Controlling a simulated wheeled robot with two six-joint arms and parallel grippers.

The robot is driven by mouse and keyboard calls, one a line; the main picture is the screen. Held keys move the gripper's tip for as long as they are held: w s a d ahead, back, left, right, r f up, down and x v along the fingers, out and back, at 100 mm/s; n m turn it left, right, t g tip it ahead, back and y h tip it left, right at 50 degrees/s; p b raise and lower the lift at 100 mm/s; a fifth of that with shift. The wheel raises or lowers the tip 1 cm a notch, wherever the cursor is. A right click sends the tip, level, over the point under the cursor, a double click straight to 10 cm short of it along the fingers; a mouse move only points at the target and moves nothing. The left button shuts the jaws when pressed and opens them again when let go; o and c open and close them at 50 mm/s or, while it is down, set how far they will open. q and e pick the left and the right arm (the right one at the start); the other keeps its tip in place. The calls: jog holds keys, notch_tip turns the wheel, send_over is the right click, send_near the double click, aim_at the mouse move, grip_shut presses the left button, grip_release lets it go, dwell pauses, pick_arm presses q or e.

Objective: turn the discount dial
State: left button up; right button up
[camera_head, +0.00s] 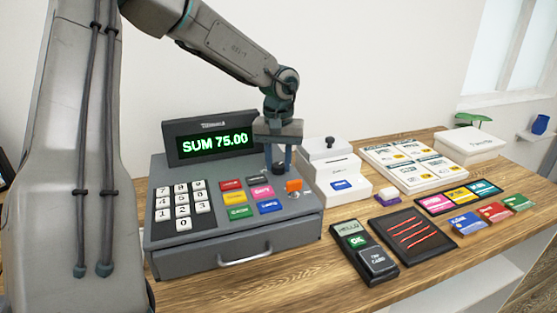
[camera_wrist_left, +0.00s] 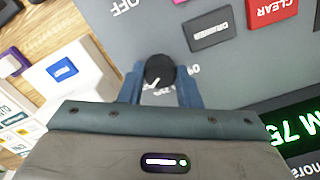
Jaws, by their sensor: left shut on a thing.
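The discount dial (camera_wrist_left: 160,69) is a round black knob with a white pointer mark on the grey top of the cash register (camera_head: 230,243). My left gripper (camera_head: 278,168) points down at the register's back right, beside the display. In the wrist view its two blue fingers (camera_wrist_left: 160,88) stand on either side of the dial and are shut on it. The printed scale around the dial is partly covered by the fingers. The display (camera_head: 213,144) reads SUM 75.00 in green. My right gripper is not in view.
An orange switch (camera_head: 293,185) and coloured keys (camera_head: 240,212) lie just in front of the gripper. A white printer-like box (camera_head: 335,172) stands close on the right. Farther right are a card terminal (camera_head: 362,252), a black pad (camera_head: 412,233) and cards on the wooden counter.

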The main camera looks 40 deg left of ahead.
aim_at(279, 165)
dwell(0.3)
pick_arm(q)
jog(key=o, duration=1)
jog(key=shift+c, duration=0.2)
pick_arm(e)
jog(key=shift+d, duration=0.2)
pick_arm(q)
jog(key=shift+r, duration=0.55)
notch_tip(279, 165, up, 7)
jog(key=shift+r+b, duration=0.2)
jog(key=shift+b, duration=0.1)
jog(key=shift+r+p, duration=0.65)
jog(key=shift+r, duration=0.55)
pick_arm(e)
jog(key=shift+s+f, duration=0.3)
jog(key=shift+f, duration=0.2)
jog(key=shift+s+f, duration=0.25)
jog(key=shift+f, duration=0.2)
